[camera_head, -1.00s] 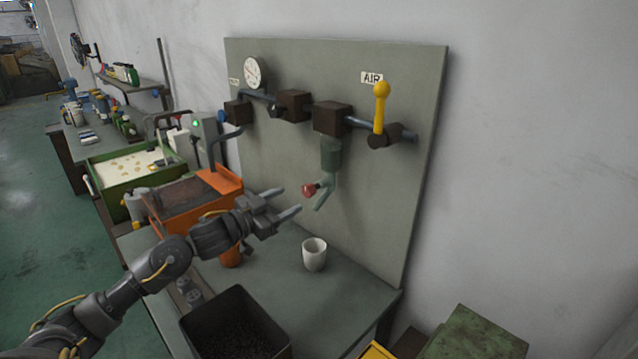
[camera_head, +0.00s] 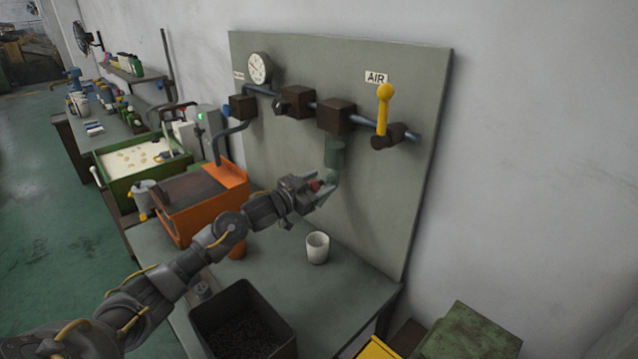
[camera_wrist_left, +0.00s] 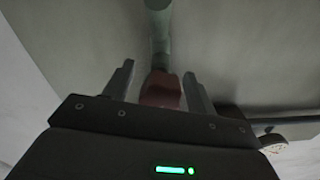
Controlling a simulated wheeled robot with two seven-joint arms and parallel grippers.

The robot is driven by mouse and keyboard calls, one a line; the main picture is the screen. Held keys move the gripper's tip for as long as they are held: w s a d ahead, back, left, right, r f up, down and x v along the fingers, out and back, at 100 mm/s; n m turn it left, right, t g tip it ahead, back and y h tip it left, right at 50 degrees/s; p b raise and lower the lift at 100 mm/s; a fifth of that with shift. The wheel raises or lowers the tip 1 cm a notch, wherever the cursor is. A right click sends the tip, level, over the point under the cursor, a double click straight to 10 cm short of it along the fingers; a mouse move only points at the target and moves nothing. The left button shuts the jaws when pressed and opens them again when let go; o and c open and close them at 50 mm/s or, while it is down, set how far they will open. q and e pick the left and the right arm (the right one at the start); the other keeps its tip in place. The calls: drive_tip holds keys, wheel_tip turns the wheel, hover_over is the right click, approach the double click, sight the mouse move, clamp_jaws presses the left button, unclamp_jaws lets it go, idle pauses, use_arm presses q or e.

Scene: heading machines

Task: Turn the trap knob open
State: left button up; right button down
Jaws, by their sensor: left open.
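The red trap knob (camera_head: 315,186) sits on the drain pipe under the green trap bowl (camera_head: 334,153) on the grey panel. My left gripper (camera_head: 322,190) is at the knob, its jaws hiding part of it and of the pipe. In the left wrist view the knob (camera_wrist_left: 161,89) lies between the two open fingers (camera_wrist_left: 160,82), with a gap visible on each side. The pale green pipe (camera_wrist_left: 159,35) runs up beyond it. My right gripper is not in view.
A white cup (camera_head: 317,247) stands on the bench below the knob. A black bin (camera_head: 243,322) is at the bench front, and an orange machine (camera_head: 200,203) stands to the left. The yellow lever (camera_head: 384,108) is at the upper right of the panel.

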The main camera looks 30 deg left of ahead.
use_arm(q)
drive_tip(key=shift+s, duration=0.1)
drive_tip(key=c, duration=1)
drive_tip(key=shift+f, duration=0.1)
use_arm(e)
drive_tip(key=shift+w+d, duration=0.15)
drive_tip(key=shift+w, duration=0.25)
